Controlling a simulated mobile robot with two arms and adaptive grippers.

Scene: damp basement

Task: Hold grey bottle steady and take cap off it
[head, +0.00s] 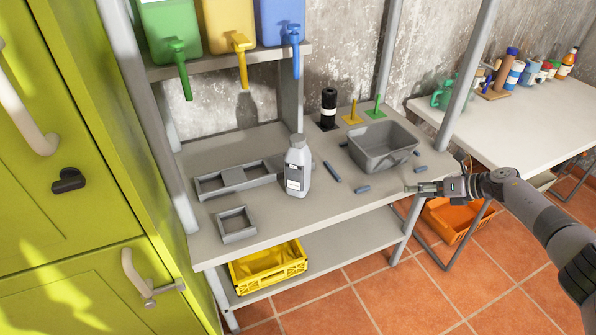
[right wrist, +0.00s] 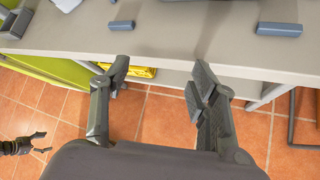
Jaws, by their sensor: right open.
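The grey bottle (head: 297,178) stands upright on the grey workbench, left of its middle, with its grey cap (head: 297,141) on top and a white label on its side. In the right wrist view only a light grey piece at the top edge, perhaps the bottle's base (right wrist: 66,4), shows. My right gripper (head: 410,188) is open and empty at the bench's front right edge, well right of the bottle; its spread fingers show in the right wrist view (right wrist: 160,76). My left gripper (right wrist: 44,142) appears open and empty at the lower left there, over the floor; the head view does not show it.
On the workbench (head: 285,223) are grey divided trays (head: 235,180), a small square tray (head: 237,223), a grey bin (head: 383,147) and several blue-grey bars (head: 332,171). A black bottle (head: 328,106) stands behind.

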